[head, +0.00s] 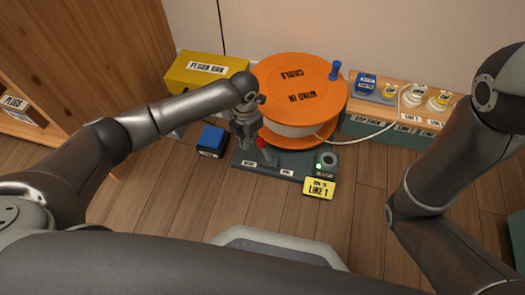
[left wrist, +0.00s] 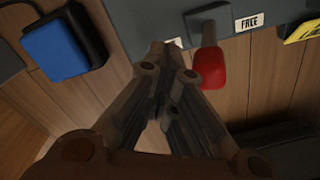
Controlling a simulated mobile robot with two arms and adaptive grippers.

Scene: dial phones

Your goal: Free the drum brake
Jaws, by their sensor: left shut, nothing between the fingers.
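The orange cable drum (head: 300,88) lies flat against the back wall. Its brake lever has a red handle (head: 261,143) and stands on a dark grey base plate (head: 240,157) in front of the drum. My left gripper (head: 243,143) is shut and empty, just left of the red handle. In the left wrist view the red handle (left wrist: 210,68) is right of my closed fingertips (left wrist: 166,52), with a gap. The label FREE (left wrist: 249,22) is right of the lever. Another label near my fingertips is mostly hidden. My right gripper is out of view.
A blue block (head: 212,140) is left of the plate, with a yellow floor box (head: 203,72) behind it. A wooden shelf (head: 400,95) with plugs and a white cable is right of the drum.

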